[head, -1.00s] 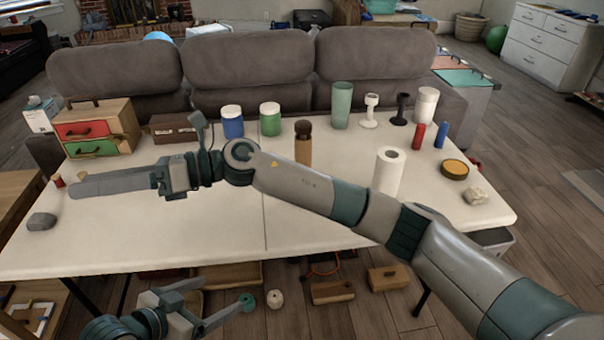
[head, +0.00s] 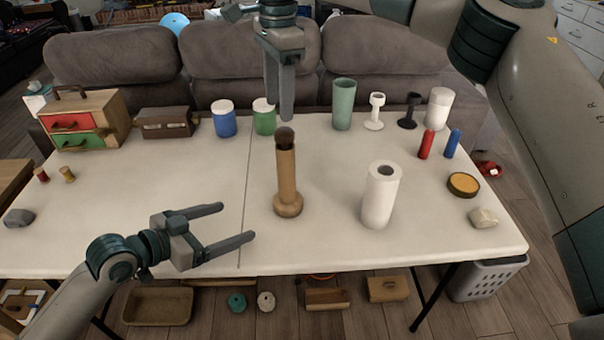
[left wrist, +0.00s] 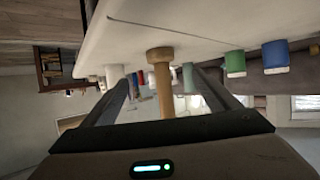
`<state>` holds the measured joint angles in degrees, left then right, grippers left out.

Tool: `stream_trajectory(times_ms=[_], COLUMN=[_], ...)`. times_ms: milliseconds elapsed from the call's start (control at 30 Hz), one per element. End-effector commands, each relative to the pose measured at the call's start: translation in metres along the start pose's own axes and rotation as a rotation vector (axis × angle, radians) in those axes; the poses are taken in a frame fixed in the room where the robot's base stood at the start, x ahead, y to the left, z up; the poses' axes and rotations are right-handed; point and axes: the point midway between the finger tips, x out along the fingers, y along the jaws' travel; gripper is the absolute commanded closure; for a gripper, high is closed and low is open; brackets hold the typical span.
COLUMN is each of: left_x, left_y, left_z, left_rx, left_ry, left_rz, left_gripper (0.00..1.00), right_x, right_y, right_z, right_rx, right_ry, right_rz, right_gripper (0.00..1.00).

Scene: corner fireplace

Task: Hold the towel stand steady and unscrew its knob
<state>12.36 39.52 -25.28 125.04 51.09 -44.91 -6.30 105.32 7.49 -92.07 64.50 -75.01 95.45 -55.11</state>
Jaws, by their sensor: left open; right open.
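The towel stand (head: 287,180) is a brown wooden post with a round base, upright on the white table. Its dark round knob (head: 284,137) sits on top. My left gripper (head: 237,222) is open and empty, left of the stand and apart from it, fingers pointing toward it. In the left wrist view the stand (left wrist: 163,82) appears inverted, between the two fingers in the picture and beyond them; its knob is hidden there. My right gripper (head: 281,106) points down above and behind the knob, apart from it. Its fingers overlap in the head view, and it is open.
A white paper roll (head: 380,197) stands right of the stand. Blue (head: 226,120) and green (head: 264,118) jars and a green cup (head: 343,105) stand behind. The table (head: 320,250) is clear in front of the stand. A grey sofa is behind.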

Motion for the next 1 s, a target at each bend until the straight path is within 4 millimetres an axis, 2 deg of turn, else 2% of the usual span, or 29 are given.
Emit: stream_trajectory(times_ms=[133, 567, 767, 1000], left_x=[0.0, 0.003, 0.017, 0.051], left_y=[-0.001, -0.001, -0.001, -0.001], left_z=[-0.002, -0.002, -0.002, -0.003], left_rx=[0.001, 0.0, 0.0, -0.002], left_ry=[0.004, 0.004, 0.005, 0.006], left_rz=[0.001, 0.001, 0.001, 0.001], left_gripper=[0.18, 0.18, 0.18, 0.18], right_x=[-0.007, -0.006, -0.006, -0.006], right_y=[0.001, 0.001, 0.001, 0.001], right_z=[-0.008, -0.008, -0.008, -0.008], right_rx=[0.004, 0.004, 0.004, 0.004], right_ry=[0.031, 0.028, 0.028, 0.027], right_rz=[0.002, 0.002, 0.002, 0.002], right_gripper=[0.52, 0.52, 0.52, 0.52])
